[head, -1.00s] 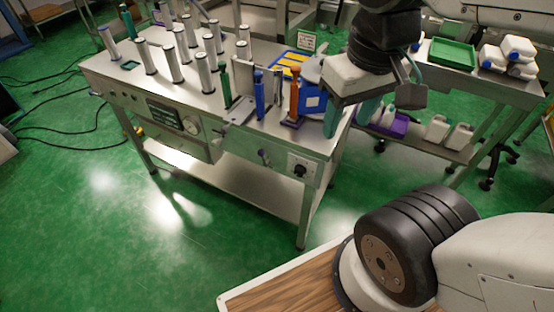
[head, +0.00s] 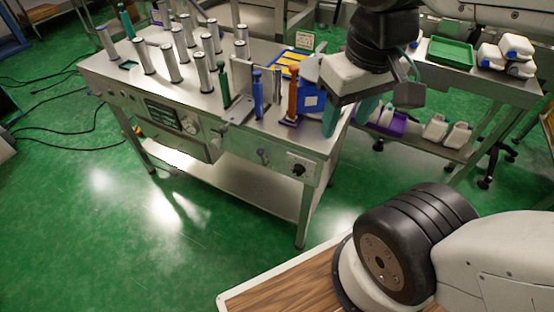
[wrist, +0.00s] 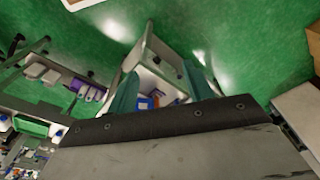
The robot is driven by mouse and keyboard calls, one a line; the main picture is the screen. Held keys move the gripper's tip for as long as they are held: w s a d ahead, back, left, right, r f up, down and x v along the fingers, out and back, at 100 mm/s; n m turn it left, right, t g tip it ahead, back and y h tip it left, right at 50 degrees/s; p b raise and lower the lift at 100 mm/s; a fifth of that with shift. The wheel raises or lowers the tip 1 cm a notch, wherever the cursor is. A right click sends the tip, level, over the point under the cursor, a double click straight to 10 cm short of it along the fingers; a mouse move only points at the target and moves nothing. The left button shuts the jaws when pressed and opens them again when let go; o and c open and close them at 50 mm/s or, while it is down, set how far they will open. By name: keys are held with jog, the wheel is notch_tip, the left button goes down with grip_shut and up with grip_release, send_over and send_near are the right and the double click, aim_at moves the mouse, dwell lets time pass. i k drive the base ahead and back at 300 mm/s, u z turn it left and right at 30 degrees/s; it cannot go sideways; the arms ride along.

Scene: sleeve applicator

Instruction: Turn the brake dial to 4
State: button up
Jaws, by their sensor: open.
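The brake dial appears to be the black knob (head: 298,170) on a pale square plate at the right end of the steel bench's front. Its markings and setting are too small to read. My gripper (head: 347,114) hangs above and to the right of the knob, near the bench's right corner, apart from the knob. Its two teal fingers are spread, with nothing seen between them. In the wrist view the open fingers (wrist: 158,72) frame part of the bench (wrist: 150,45). I cannot make out the dial clearly there.
The bench top (head: 190,95) carries several upright metal rollers, with blue and orange posts (head: 292,97) near my gripper. A side cart with a green tray (head: 450,52) stands at right. Green floor before the bench is clear.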

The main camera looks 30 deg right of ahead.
aim_at(299, 169)
jog(key=z, duration=1.6)
jog(key=k, duration=0.85)
jog(key=u, duration=0.5)
